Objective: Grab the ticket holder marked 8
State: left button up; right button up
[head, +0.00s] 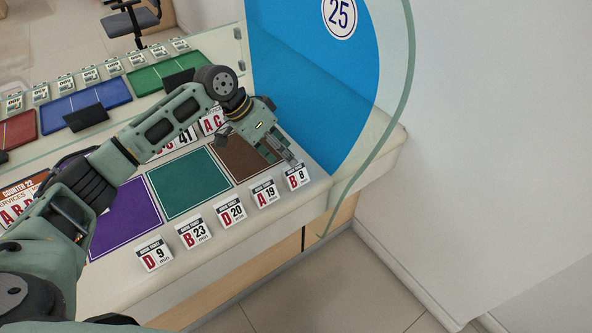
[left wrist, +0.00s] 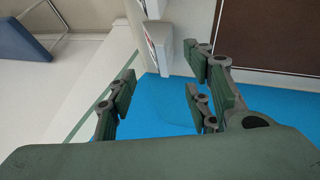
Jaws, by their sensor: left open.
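The ticket holder marked 8 (head: 297,175) is a small white tent-shaped card with a red B, at the right end of the front row. My left gripper (head: 284,152) is open just behind and above it, over the corner of the brown mat. In the left wrist view, a white holder (left wrist: 159,48), seemingly the same one, stands beyond the open fingers (left wrist: 162,92), with space between. Its number is not readable there. My right gripper is not in view.
Holders marked 19 (head: 265,193), 20 (head: 231,211), 23 (head: 193,231) and 9 (head: 153,253) line the counter's front edge to the left. A glass partition with a blue panel (head: 315,85) rises close on the right. Teal (head: 187,184) and purple (head: 122,220) mats lie behind the row.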

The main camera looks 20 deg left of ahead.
aim_at(288, 167)
pick_arm(q)
jog(key=x, duration=0.3)
jog(key=shift+s+d+f+p, duration=0.1)
jog(key=shift+s+f+p, duration=0.05)
jog(key=shift+f+p, duration=0.25)
jog(key=shift+x, duration=0.8)
jog(key=c, duration=0.8)
grip_shut()
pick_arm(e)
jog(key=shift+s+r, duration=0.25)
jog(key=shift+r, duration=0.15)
